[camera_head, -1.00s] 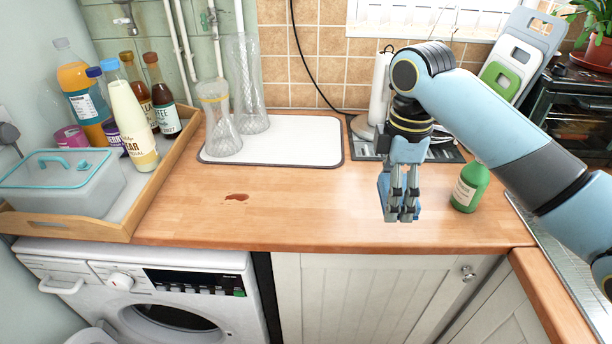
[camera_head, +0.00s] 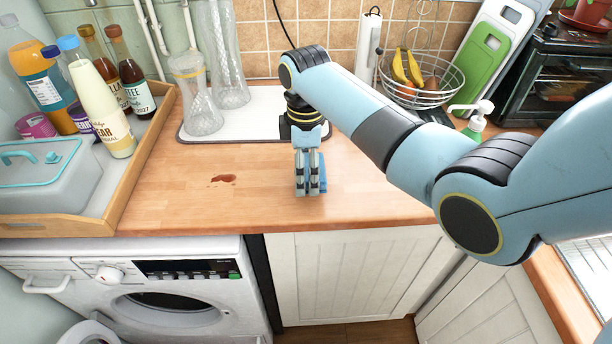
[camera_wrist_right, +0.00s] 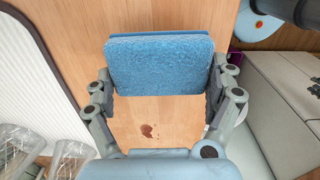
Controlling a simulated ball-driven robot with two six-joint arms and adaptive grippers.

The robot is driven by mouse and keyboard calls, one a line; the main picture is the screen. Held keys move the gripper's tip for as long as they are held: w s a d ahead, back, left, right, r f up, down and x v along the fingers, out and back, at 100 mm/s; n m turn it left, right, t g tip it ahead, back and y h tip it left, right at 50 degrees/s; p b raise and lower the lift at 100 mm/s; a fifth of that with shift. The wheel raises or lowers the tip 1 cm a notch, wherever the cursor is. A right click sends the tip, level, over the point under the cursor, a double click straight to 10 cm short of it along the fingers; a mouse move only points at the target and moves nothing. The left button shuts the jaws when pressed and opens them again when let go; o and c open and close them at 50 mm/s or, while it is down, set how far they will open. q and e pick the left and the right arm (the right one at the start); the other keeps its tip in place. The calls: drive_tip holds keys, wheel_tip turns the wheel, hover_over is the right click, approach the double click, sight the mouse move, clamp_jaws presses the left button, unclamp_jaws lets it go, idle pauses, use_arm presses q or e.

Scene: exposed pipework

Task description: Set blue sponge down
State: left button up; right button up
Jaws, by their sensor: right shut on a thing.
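My right gripper (camera_head: 312,190) points down over the wooden worktop, to the right of a red-brown spill (camera_head: 223,179). It is shut on the blue sponge. In the right wrist view the sponge (camera_wrist_right: 160,62) sits between the two fingers (camera_wrist_right: 162,88), its broad textured face toward the camera. In the head view the fingers hide most of the sponge; a blue edge (camera_head: 323,186) shows beside them. Whether it touches the worktop I cannot tell. The spill also shows in the wrist view (camera_wrist_right: 148,130), apart from the sponge. My left gripper is not in view.
A wooden tray (camera_head: 140,165) with bottles and a lidded box stands at left. Glass vases (camera_head: 200,95) stand on a white mat (camera_head: 262,110) behind. A fruit bowl (camera_head: 425,90) and green pump bottle (camera_head: 474,125) are at right. Worktop around the spill is clear.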

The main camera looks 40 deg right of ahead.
sight(306, 178)
wheel_tip(306, 178, down, 3)
drive_tip(key=shift+r, duration=0.15)
drive_tip(key=shift+f, duration=0.2)
drive_tip(key=shift+s, duration=0.1)
drive_tip(key=o, duration=0.6)
drive_tip(key=shift+f, duration=0.1)
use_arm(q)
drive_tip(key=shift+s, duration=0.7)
